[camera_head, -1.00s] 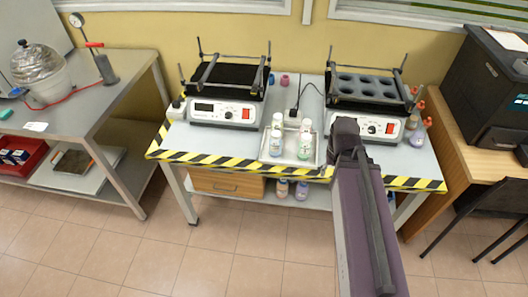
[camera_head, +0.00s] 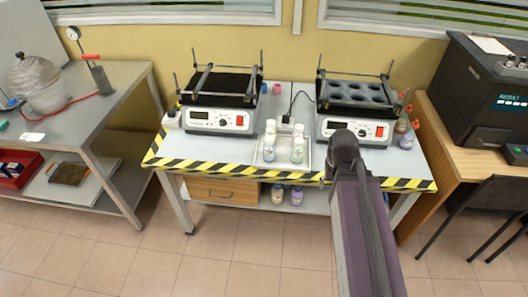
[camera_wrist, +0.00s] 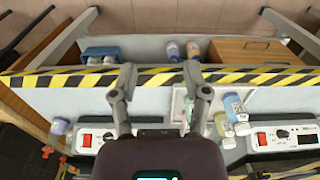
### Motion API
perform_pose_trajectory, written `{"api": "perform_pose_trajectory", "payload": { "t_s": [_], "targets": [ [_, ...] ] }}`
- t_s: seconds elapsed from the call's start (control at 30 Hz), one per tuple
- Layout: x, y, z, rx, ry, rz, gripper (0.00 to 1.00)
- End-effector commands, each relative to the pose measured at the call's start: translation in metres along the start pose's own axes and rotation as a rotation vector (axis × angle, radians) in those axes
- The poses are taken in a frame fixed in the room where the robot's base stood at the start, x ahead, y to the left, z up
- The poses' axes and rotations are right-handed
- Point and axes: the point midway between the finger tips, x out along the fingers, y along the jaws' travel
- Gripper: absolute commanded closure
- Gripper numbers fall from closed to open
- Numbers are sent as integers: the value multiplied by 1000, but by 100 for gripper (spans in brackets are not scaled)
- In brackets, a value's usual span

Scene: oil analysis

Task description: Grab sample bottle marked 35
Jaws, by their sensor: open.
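Several white-capped sample bottles stand on a small tray (camera_head: 280,161) at the middle of the table. Among them are a front left bottle (camera_head: 269,150) and a front right bottle (camera_head: 297,151). No number can be read on the labels in the head view. My arm hides the gripper in the head view.
Two shaker units, left (camera_head: 218,119) and right (camera_head: 354,129), stand behind and beside the tray. Other bottles (camera_head: 277,193) stand on the lower shelf. Striped tape (camera_head: 215,169) marks the table's front edge. A drawer (camera_head: 223,191) hangs below.

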Motion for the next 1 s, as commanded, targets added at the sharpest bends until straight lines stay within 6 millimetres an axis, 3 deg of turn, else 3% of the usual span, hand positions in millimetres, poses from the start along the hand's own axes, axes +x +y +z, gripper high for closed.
{"api": "perform_pose_trajectory", "payload": {
  "t_s": [0.03, 0.1, 0.23, 0.3, 0.43, 0.77, 1.0],
  "targets": [
    [0, 0, 0, 1, 0, 1, 16],
    [2, -1, -2, 4, 0, 6, 0],
    [8, -5, -8, 22, 3, 34, 0],
    [13, 10, -14, 47, 7, 61, 0],
    [25, 1, -31, 101, 25, 136, 0],
    [55, -53, -87, 295, 187, 384, 0],
    [67, -110, -126, 435, 402, 514, 0]
  ]
}}
